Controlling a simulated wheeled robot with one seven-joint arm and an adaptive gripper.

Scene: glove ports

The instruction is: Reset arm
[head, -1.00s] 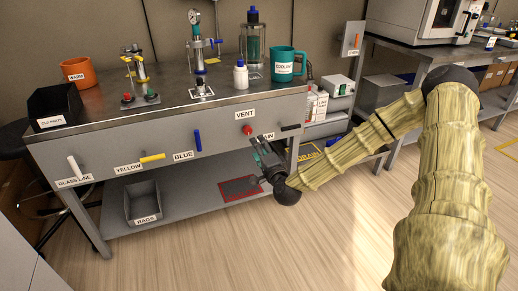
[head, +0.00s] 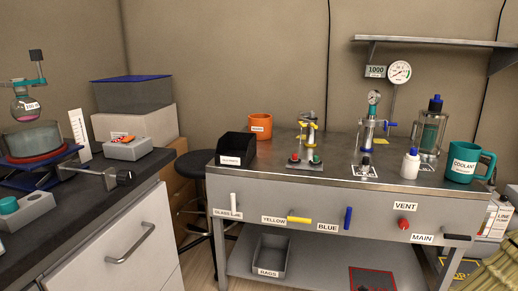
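My gripper is out of view. Only a piece of my arm's yellowish sleeve (head: 492,272) shows at the bottom right corner. The steel bench (head: 330,200) carries labelled handles on its front: white GLASS LINE (head: 234,203), a level yellow handle (head: 299,220), an upright blue handle (head: 348,217), a red VENT knob (head: 404,224) and a level black MAIN handle (head: 457,237).
A dark counter (head: 90,193) with glassware stands close at the left. A black bin (head: 237,149), orange mug (head: 260,127), white bottle (head: 410,163) and teal COOLANT mug (head: 468,162) stand on the bench. A stool (head: 192,165) stands between counter and bench.

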